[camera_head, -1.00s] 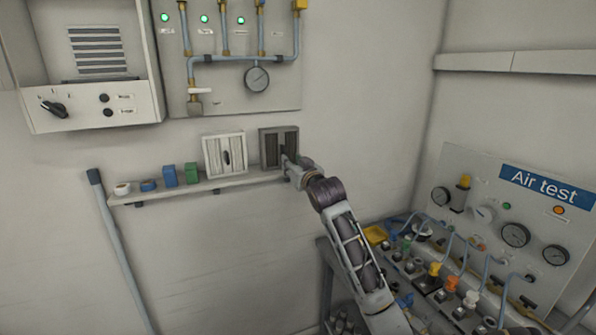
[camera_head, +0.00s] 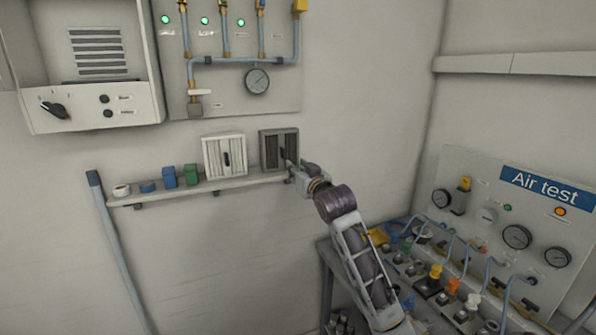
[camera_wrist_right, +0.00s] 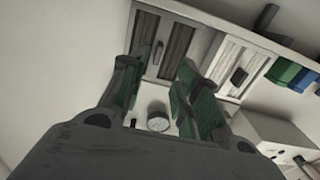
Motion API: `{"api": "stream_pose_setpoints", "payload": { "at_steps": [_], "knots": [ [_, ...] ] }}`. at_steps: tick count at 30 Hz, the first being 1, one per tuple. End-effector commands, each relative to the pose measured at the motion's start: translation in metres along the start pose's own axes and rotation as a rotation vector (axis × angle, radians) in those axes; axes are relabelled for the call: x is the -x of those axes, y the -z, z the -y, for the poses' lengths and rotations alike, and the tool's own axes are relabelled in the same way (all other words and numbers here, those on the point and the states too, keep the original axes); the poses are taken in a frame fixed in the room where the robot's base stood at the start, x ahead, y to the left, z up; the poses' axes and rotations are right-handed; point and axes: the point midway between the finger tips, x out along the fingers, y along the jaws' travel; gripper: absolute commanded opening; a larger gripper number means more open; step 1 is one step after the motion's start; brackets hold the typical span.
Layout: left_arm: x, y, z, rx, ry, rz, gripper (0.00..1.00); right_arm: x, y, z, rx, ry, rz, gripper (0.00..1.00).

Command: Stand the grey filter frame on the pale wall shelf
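The grey filter frame (camera_head: 279,148) stands upright at the right end of the pale wall shelf (camera_head: 238,184), just right of a white filter frame (camera_head: 225,156). In the right wrist view the grey frame (camera_wrist_right: 172,48) and its dark handle show ahead of the fingers, beside the white frame (camera_wrist_right: 236,68). My right gripper (camera_head: 293,165) is just in front of the grey frame and hides its lower right part. In the wrist view the two fingers of this gripper (camera_wrist_right: 160,88) are spread with nothing between them. My left gripper is not in view.
Several small items, including a blue block (camera_head: 169,176) and a green block (camera_head: 191,174), stand on the shelf's left part. A gauge panel (camera_head: 257,80) hangs above. The air test bench (camera_head: 440,280) with hoses and fittings lies at the lower right.

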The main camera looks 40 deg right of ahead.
Motion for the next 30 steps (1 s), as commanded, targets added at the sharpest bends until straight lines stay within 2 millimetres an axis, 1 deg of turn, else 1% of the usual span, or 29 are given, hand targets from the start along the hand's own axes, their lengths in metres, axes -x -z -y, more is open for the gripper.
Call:
{"api": "stream_pose_setpoints", "payload": {
  "at_steps": [11, 14, 17, 20, 23, 24, 26, 27, 29, 30],
  "knots": [
    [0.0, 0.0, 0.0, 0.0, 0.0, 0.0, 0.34, -0.001, -0.002, 0.0, 0.0, 0.0, 0.003, 0.32],
    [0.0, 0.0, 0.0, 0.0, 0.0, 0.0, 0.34, -0.006, -0.013, 0.001, 0.001, 0.001, 0.02, 0.32],
    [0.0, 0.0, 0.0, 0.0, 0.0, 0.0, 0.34, -0.015, -0.036, 0.002, 0.004, 0.003, 0.053, 0.32],
    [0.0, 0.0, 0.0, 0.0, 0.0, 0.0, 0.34, -0.028, -0.074, 0.004, 0.01, 0.006, 0.106, 0.32],
    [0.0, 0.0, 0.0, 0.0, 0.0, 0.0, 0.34, -0.04, -0.124, 0.007, 0.017, 0.011, 0.174, 0.32],
    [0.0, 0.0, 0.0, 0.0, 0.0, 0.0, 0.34, -0.044, -0.147, 0.008, 0.021, 0.013, 0.204, 0.32],
    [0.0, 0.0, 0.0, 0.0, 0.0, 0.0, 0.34, -0.049, -0.182, 0.011, 0.029, 0.018, 0.249, 0.32],
    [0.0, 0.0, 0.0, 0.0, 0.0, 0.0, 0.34, -0.051, -0.206, 0.013, 0.034, 0.021, 0.279, 0.32],
    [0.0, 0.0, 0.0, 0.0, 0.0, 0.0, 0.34, -0.053, -0.241, 0.015, 0.041, 0.025, 0.323, 0.32],
    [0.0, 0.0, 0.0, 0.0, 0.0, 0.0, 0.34, -0.052, -0.266, 0.018, 0.046, 0.029, 0.354, 0.32]
  ]
}}
